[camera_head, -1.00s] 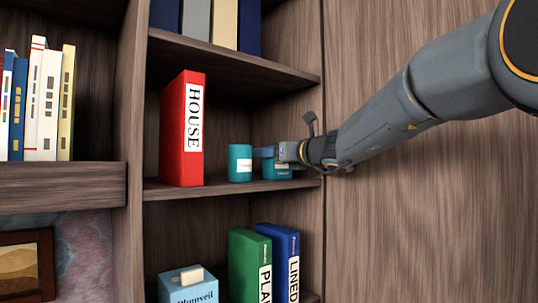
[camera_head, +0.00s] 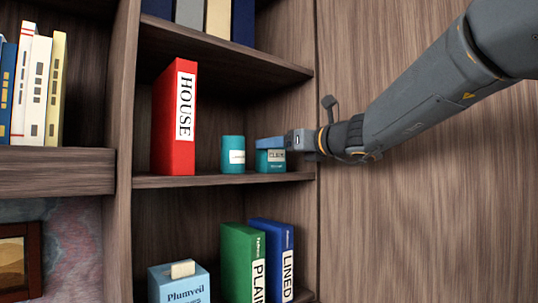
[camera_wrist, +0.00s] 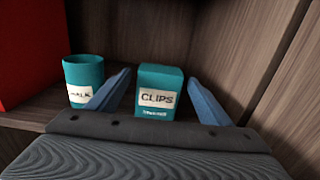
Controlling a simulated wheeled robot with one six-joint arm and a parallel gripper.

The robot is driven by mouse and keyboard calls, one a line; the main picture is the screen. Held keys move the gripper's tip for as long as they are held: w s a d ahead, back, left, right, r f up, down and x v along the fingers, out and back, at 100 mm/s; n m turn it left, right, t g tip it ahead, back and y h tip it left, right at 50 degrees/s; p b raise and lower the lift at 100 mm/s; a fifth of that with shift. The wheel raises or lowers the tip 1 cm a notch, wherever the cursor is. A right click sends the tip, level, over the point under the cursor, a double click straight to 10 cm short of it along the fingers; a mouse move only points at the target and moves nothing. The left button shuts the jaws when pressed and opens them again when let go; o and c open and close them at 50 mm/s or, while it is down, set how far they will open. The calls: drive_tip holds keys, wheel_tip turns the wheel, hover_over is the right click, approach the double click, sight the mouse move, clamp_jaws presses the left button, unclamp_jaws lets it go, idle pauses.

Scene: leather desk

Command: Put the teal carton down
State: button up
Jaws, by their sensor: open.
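The teal carton (camera_head: 271,161), labelled CLIPS, stands upright on the middle shelf, near its right side. In the wrist view the carton (camera_wrist: 158,88) stands between my two blue fingers, with a visible gap to the right finger. My gripper (camera_wrist: 160,77) is open. In the head view my gripper (camera_head: 271,143) reaches in from the right at the height of the carton's top, and a finger hides part of the carton's upper end.
A teal cylinder (camera_head: 233,154) stands close left of the carton; it also shows in the wrist view (camera_wrist: 83,78). A red binder (camera_head: 175,120) marked HOUSE stands further left. The shelf's side wall is close on the right, and another shelf board (camera_head: 225,52) runs above.

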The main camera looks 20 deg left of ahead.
drive_tip(key=shift+b+v, duration=0.65)
drive_tip(key=shift+v, duration=1.6)
